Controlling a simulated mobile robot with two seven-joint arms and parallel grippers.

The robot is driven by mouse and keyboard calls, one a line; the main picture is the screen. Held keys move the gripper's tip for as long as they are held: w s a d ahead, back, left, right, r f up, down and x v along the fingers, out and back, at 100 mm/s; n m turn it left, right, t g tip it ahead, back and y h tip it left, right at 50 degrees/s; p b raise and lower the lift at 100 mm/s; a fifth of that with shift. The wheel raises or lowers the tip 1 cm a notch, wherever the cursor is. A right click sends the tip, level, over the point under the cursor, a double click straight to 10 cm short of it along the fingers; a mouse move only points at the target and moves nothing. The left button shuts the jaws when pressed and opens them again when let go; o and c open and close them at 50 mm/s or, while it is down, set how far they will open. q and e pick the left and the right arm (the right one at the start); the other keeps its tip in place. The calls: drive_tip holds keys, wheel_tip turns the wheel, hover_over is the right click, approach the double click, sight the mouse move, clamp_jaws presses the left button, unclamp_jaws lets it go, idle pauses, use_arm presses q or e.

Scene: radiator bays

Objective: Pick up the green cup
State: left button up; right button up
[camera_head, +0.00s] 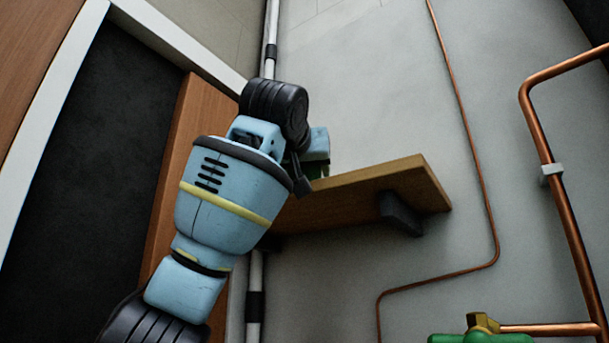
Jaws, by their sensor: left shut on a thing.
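My left arm reaches up from the lower left, and its gripper (312,176) is at the wooden shelf (370,193), near the shelf's left part. The gripper is shut on the green cup (321,171). Only a small dark green piece of the cup shows beside the fingers, just above the shelf's edge. The rest of the cup is hidden by the gripper and wrist. I cannot tell whether the cup touches the shelf. My right gripper is not in view.
A dark bracket (399,213) holds the shelf from below. A thin copper pipe (466,120) runs down the grey wall, and a thicker one (556,190) stands at right. A green object with a brass fitting (482,322) is at bottom right. A dark doorway is at left.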

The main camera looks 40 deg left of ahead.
use_arm(q)
drive_tip(key=shift+r, duration=1.1)
drive_tip(key=w+d+r+v, duration=0.1)
drive_tip(key=v, duration=1.5)
drive_tip(key=shift+d+r, duration=0.25)
drive_tip(key=shift+d, duration=0.15)
